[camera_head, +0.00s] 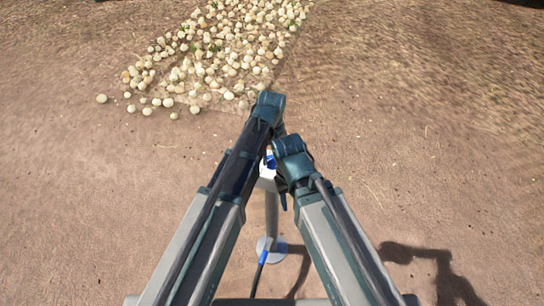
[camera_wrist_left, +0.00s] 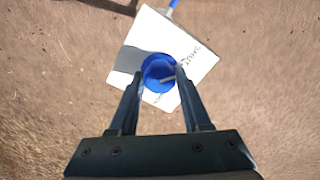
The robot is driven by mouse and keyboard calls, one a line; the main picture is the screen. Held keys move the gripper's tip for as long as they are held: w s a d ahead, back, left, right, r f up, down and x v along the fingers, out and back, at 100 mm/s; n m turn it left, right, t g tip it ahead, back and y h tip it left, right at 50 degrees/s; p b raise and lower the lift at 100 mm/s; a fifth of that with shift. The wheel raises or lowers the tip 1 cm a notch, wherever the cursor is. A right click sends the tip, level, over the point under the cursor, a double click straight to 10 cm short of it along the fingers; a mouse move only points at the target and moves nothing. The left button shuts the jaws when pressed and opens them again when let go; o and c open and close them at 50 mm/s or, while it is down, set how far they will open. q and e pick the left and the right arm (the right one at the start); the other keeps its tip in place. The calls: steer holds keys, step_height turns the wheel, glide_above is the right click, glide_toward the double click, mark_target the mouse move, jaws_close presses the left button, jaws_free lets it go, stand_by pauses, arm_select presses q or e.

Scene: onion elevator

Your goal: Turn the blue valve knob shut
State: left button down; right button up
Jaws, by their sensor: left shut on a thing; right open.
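The blue valve knob (camera_wrist_left: 158,74) is round and sits on a square white plate (camera_wrist_left: 140,35) with dark lettering in the left wrist view. A pale line or pointer marks the knob's top. In the head view a bit of the blue knob (camera_head: 270,161) shows between my two arms. My left gripper (camera_wrist_left: 160,71) has one finger on each side of the knob and is shut on it. My right gripper (camera_head: 284,198) is open close beside the valve in the head view; its fingers are mostly hidden by its wrist.
A pale post (camera_head: 271,212) carries the plate and stands on a round base (camera_head: 271,249). A blue hose (camera_head: 262,257) runs near the base. A large heap of onions (camera_head: 215,60) lies on the ground at the back. Bare dirt lies open on both sides.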

mark_target(272, 158)
arm_select(q)
steer(key=shift+n, duration=0.6)
steer(key=shift+c, duration=1.8)
jaws_free()
steer(key=shift+r, duration=0.1)
step_height(272, 158, up, 14)
steer(key=p, duration=1.4)
steer(key=shift+f, duration=0.2)
